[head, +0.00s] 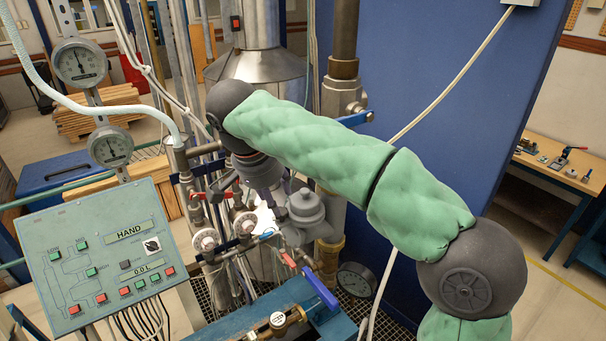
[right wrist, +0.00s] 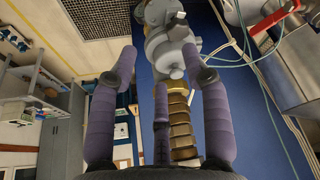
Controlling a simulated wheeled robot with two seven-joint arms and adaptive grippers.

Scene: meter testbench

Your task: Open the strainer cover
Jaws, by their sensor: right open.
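The strainer appears to be the grey cast fitting (head: 306,208) in the middle of the pipework in the head view, with a round cap-like top. In the right wrist view a grey fitting with round faces (right wrist: 167,48) lies beyond and between my fingertips; I take it to be the same strainer with its cover. My right gripper (head: 284,200) points down beside it in the head view, partly hidden by the arm and pipes. In the right wrist view its purple fingers (right wrist: 158,62) are spread apart with nothing held. Contact with the fitting cannot be made out. My left gripper is out of view.
A control panel (head: 105,258) and two dial gauges (head: 80,62) stand at left. Valves with red and blue handles (head: 320,287) crowd the pipes below. A blue wall panel (head: 450,110) rises behind my arm. A brass ribbed pipe (right wrist: 180,120) runs between the fingers in the wrist view.

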